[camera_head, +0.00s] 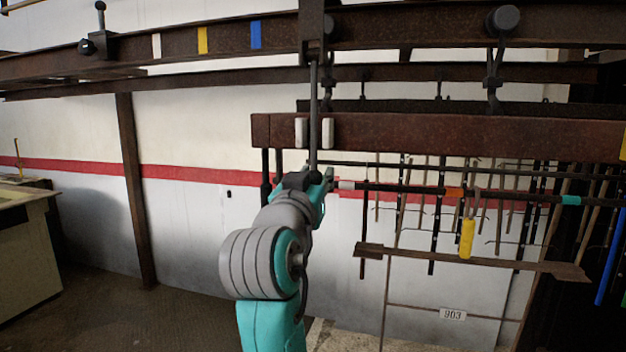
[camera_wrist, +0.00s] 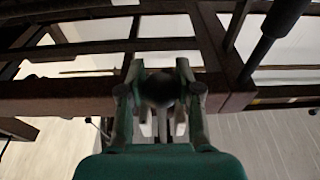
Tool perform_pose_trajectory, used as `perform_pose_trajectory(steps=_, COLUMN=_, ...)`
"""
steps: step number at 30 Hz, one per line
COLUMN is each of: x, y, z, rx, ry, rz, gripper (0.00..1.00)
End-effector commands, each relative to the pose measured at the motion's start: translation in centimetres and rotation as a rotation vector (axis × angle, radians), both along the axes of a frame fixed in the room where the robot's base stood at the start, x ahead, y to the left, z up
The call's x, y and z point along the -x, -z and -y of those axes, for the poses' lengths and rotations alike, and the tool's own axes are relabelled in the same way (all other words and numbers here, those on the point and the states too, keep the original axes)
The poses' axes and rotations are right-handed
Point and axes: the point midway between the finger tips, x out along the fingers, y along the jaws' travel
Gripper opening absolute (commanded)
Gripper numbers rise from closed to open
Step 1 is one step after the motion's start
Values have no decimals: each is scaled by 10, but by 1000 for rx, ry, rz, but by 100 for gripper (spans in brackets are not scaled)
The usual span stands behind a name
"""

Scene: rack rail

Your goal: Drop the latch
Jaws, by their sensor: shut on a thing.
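My gripper (camera_head: 318,178) is at the middle of the head view, just below the left end of a brown beam (camera_head: 420,133). A thin dark rod (camera_head: 314,105) hangs from a bracket (camera_head: 312,30) on the upper rail and reaches down to my gripper. In the wrist view my gripper (camera_wrist: 160,92) is shut around a dark round knob (camera_wrist: 159,89), apparently the rod's lower end. A dark block with an upright ball-topped pin (camera_head: 101,42) sits on the rail at the upper left. I cannot tell which of these parts is the latch.
The upper rail (camera_head: 370,30) carries white, yellow and blue marks left of the bracket. Two white pads (camera_head: 328,132) sit on the beam close to my gripper. A banded bar (camera_head: 420,190) and a yellow handle (camera_head: 467,238) are at the right. Floor at the left is clear.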

Motion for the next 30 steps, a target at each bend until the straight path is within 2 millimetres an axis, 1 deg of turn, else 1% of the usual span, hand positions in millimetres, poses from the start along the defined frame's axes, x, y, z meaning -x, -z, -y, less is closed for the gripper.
perform_pose_trajectory(steps=3, x=0, y=1, z=-1, rx=0, ry=-1, rz=-2, gripper=14)
perform_pose_trajectory(steps=4, x=0, y=1, z=-1, rx=0, ry=-1, rz=-2, gripper=38)
perform_pose_trajectory(steps=7, x=0, y=1, z=0, rx=0, ry=-1, rz=-2, gripper=63)
perform_pose_trajectory(steps=8, x=0, y=1, z=0, rx=0, ry=-1, rz=-2, gripper=67)
perform_pose_trajectory(steps=17, x=1, y=0, z=-1, rx=0, ry=0, rz=-1, gripper=67)
perform_pose_trajectory(steps=20, x=8, y=0, z=-3, rx=1, ry=-1, rz=1, gripper=67)
perform_pose_trajectory(steps=30, x=41, y=0, z=-16, rx=0, ry=-2, rz=0, gripper=67)
